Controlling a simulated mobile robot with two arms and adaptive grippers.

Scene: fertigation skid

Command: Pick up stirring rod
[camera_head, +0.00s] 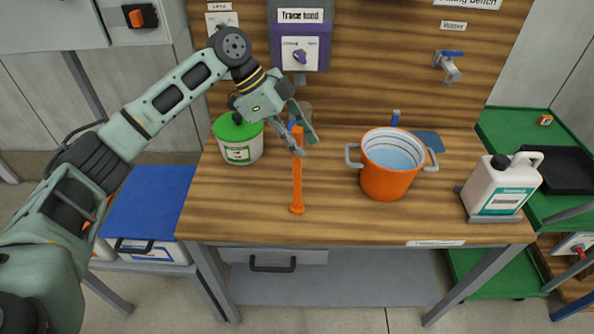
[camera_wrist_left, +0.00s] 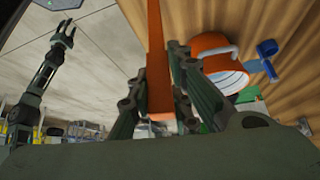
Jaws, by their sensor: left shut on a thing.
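The orange stirring rod (camera_head: 297,180) runs down the picture from my left gripper (camera_head: 301,140) over the left half of the bench, with a wider end at the bottom. My left gripper is shut on the rod near its top end. In the left wrist view the rod (camera_wrist_left: 156,60) passes between the fingers (camera_wrist_left: 160,95). I cannot tell whether its lower end touches the bench. My right gripper (camera_wrist_left: 63,35) shows small at the upper left of the wrist view, its fingers apart and empty.
On the wooden bench (camera_head: 330,225) stand a green-lidded tub (camera_head: 239,152) left of the rod, an orange bucket (camera_head: 386,183) to its right and a white jug (camera_head: 500,190) at the right. A tap (camera_head: 449,68) sticks out from the back panel. The front middle is clear.

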